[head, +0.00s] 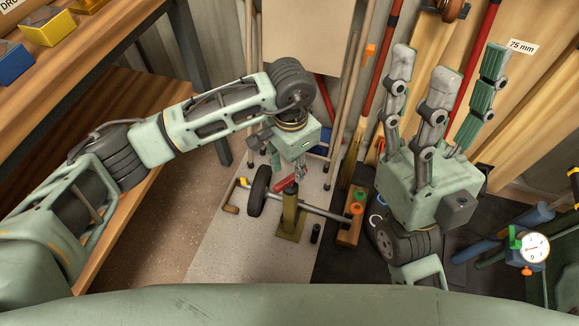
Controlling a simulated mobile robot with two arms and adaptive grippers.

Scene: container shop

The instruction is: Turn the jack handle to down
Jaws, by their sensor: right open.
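A brass-coloured jack post (291,212) stands on a square base on the pale floor, with a metal bar and a black wheel (258,191) beside it. A red handle (284,184) shows near the top of the post, lying at a slant. My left gripper (297,172) points down right above the post, close to the red handle. Its fingers are small and partly hidden by its palm, so I cannot tell whether they touch or hold the handle. My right gripper (436,85) is raised on the right, open and empty, fingers pointing up.
A wooden workbench (75,95) with coloured bins runs along the left. Brooms and red-handled tools lean against the back wall. A wooden block (350,231) with coloured knobs lies right of the jack. A pressure gauge (534,246) and blue tubes (480,250) are at the right.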

